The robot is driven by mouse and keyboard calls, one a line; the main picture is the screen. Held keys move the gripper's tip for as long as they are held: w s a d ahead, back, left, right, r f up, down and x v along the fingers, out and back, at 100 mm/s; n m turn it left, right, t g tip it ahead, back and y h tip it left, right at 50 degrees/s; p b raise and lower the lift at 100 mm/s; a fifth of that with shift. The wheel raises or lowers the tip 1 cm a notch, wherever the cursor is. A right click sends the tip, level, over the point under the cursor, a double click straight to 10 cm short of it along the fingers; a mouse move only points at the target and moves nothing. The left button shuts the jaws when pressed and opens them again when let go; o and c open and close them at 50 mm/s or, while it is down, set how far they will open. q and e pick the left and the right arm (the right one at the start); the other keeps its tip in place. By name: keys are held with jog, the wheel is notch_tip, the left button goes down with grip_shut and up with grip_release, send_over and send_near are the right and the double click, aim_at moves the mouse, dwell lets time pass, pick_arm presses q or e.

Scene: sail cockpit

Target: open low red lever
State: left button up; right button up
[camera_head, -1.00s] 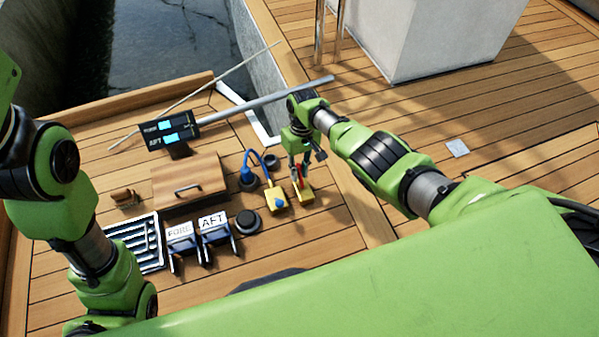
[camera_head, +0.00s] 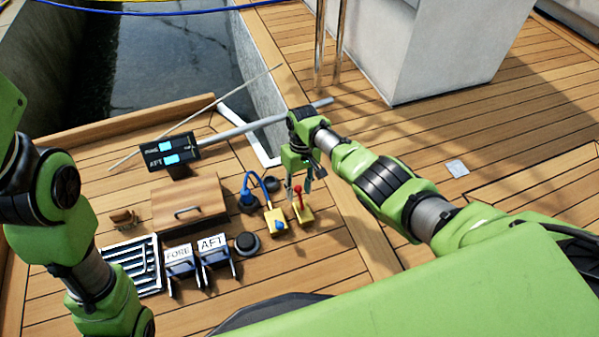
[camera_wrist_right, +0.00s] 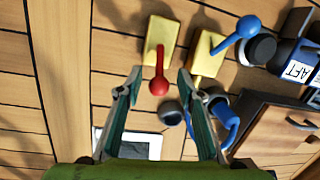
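The red lever (camera_head: 299,192) stands on a small yellow base (camera_head: 303,214) on the wooden deck. In the right wrist view the red lever (camera_wrist_right: 159,75) shows between and just beyond the fingertips, pointing from its yellow base (camera_wrist_right: 162,36) toward my gripper. My right gripper (camera_head: 299,190) is over the lever, its fingers pointing down; in the wrist view the fingers (camera_wrist_right: 160,76) are spread apart with nothing held. I cannot tell whether a finger touches the lever. My left arm (camera_head: 75,225) is at the left edge; its gripper is out of view.
A yellow base (camera_head: 275,222) with a blue lever is just left of the red one. Nearby are a blue hose (camera_head: 258,180), a wooden box (camera_head: 188,200), FORE and AFT switches (camera_head: 212,245), a round black knob (camera_head: 246,243) and a slatted grate (camera_head: 138,262).

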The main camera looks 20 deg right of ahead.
notch_tip(320, 180, up, 10)
jog(key=w, duration=0.1)
jog(key=shift+w+d, duration=0.2)
jog(key=shift+d, duration=0.25)
